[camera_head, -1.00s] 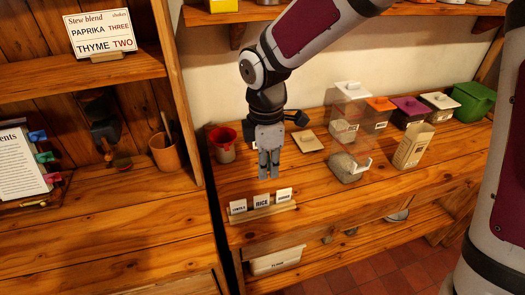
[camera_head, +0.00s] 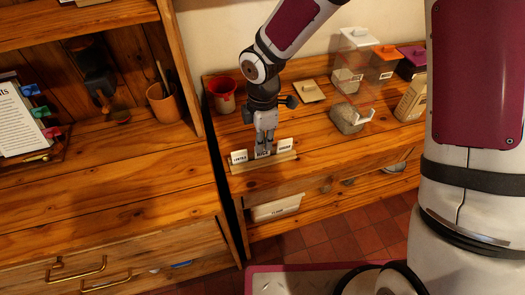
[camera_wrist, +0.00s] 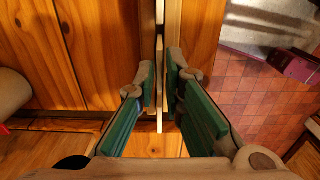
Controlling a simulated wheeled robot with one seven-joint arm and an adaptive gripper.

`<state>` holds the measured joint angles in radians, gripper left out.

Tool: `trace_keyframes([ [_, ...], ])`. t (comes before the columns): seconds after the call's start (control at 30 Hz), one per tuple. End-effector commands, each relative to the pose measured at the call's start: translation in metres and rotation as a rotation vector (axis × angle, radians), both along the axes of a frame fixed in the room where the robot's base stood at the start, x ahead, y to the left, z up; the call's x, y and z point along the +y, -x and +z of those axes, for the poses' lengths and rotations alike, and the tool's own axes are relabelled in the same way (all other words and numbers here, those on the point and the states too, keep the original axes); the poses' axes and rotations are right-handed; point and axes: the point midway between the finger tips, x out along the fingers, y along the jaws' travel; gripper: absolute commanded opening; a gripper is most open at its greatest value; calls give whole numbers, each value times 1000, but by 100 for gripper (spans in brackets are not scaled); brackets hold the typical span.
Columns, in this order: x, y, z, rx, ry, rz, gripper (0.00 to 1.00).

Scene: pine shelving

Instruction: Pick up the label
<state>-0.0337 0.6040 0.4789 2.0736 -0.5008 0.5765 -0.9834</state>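Three small white labels stand in a slotted wooden strip (camera_head: 264,166) at the front edge of the counter. The left label (camera_head: 239,157) seems to read "Lentils", the middle label (camera_head: 263,154) reads "Rice", and the right label (camera_head: 285,145) is too small to read surely. My gripper (camera_head: 264,148) points down over the middle label. In the wrist view, my gripper (camera_wrist: 160,85) has its green-padded fingers on either side of a thin pale edge, apparently the middle label seen edge-on. A narrow gap shows between the fingers, and I see no clear contact.
Lidded boxes are at the back right. A shelf upright (camera_head: 190,90) rises to the left. The red tiled floor (camera_head: 340,235) is in front.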

Motion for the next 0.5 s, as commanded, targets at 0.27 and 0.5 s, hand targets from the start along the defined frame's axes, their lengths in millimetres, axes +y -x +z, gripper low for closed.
trace_keyframes([
  [0.27,0,0,-33,2,1,0,10],
  [0.5,0,-1,-35,0,0,0,10],
])
